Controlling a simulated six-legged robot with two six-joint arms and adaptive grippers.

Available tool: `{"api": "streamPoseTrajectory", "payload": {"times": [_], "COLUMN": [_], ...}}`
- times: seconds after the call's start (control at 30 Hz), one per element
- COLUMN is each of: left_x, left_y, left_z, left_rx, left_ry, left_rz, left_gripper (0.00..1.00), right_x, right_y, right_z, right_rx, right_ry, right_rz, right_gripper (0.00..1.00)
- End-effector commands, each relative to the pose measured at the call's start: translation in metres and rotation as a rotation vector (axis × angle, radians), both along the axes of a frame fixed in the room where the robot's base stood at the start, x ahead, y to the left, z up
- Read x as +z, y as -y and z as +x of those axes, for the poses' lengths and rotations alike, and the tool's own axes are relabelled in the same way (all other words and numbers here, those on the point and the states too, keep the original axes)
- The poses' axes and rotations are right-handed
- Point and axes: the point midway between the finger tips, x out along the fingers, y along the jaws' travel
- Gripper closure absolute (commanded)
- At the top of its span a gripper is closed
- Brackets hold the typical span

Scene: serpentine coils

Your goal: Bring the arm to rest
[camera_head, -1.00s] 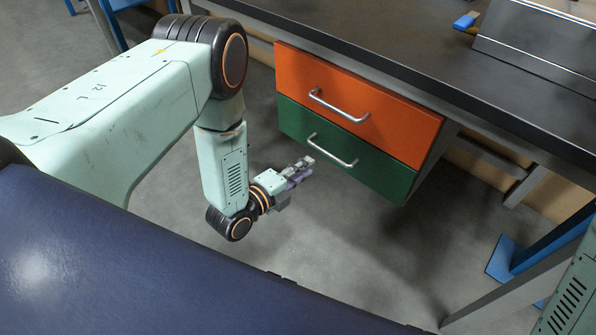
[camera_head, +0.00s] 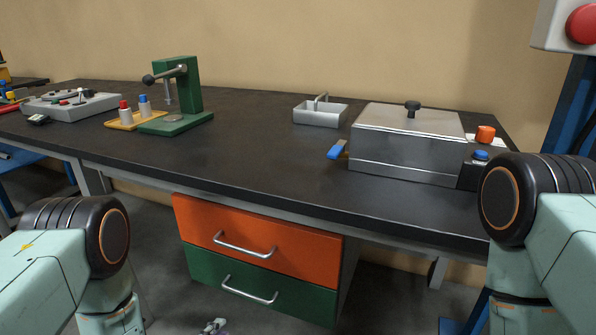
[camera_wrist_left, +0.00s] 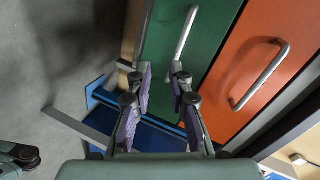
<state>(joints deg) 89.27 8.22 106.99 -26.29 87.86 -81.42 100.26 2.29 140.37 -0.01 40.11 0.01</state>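My left arm (camera_head: 65,265) comes in at the lower left of the head view, its elbow raised and its forearm hanging down. Only the tip of my left gripper (camera_head: 214,326) shows at the bottom edge, below the green drawer (camera_head: 205,268). In the left wrist view, my left gripper (camera_wrist_left: 160,76) is open, with an empty gap between its two purple-padded fingers. The green drawer's handle (camera_wrist_left: 186,34) is ahead of the fingers, apart from them. My right arm (camera_head: 545,235) is at the right edge; its gripper is out of view.
The orange drawer (camera_head: 285,252) and green drawer look shut under the dark workbench (camera_head: 250,165). On the bench are a green press (camera_head: 190,95), a metal box with a lid (camera_head: 405,135), a small grey tray (camera_head: 320,115) and a grey control box (camera_head: 72,106). A blue support (camera_wrist_left: 165,137) shows below.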

Motion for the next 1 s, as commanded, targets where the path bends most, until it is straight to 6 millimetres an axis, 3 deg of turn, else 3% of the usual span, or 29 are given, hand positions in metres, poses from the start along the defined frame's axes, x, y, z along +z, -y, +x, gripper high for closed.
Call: {"api": "streamPoseTrajectory", "payload": {"times": [0.2,0.4,0.57,0.63,0.73,0.83,1.0], "left_x": [-0.051,-0.07,-0.056,-0.04,-0.013,0.012,0.017], "left_y": [-0.012,-0.021,-0.028,-0.031,-0.034,-0.035,-0.034], "left_z": [-0.06,-0.141,-0.224,-0.263,-0.303,-0.315,-0.305], "left_rx": [0.266,0.644,1.049,1.234,1.407,1.435,1.416], "left_ry": [-0.446,-0.831,-1.089,-1.172,-1.24,-1.253,-1.236], "left_rz": [-0.307,-0.544,-0.67,-0.694,-0.68,-0.65,-0.66], "left_gripper": [0.8,0.8,0.8,0.8,0.8,0.8,0.8], "right_x": [0.002,0.012,0.025,0.032,0.042,0.052,0.055], "right_y": [0.0,0.0,0.0,0.0,0.0,0.0,0.0], "right_z": [0.0,0.0,0.0,0.0,0.0,0.0,0.0], "right_rx": [0.0,0.0,0.0,0.0,0.0,0.0,0.0], "right_ry": [0.0,0.0,0.0,0.0,0.0,0.0,0.0], "right_rz": [0.0,0.0,0.0,0.0,0.0,0.0,0.0], "right_gripper": [0.6,0.6,0.6,0.6,0.6,0.6,0.6]}}
